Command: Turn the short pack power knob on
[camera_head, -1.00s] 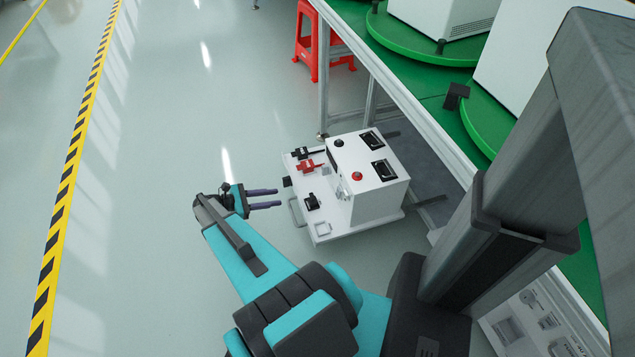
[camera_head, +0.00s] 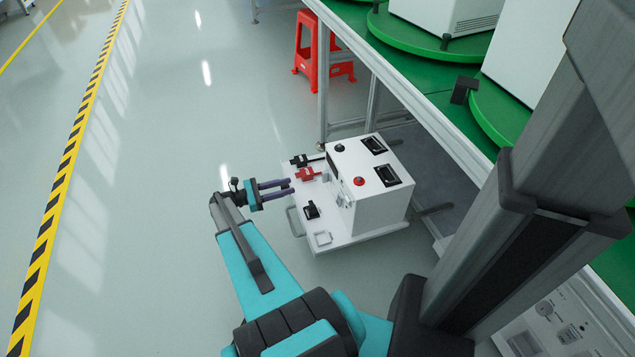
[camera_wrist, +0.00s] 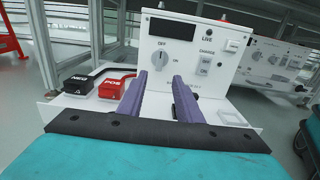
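A white power pack (camera_head: 372,205) stands on the floor beside the green-topped line. In the wrist view its front panel (camera_wrist: 215,45) faces me, with a round grey knob (camera_wrist: 160,55) under a dark display. OFF is printed above the knob and ON at its lower right; the knob's bar looks about upright, toward OFF. My gripper (camera_head: 291,187) is at the pack's front side. In the wrist view its two purple fingers (camera_wrist: 159,82) are apart with nothing between them, pointing at the panel just below the knob, apparently short of it.
Black (camera_wrist: 76,85) and red (camera_wrist: 115,87) connectors with cables sit left of the fingers on the pack's ledge. A CHARGER switch (camera_wrist: 205,66) is to the right. Another panelled unit (camera_wrist: 280,62) stands farther right. A red stool (camera_head: 312,60) is behind; floor at left is clear.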

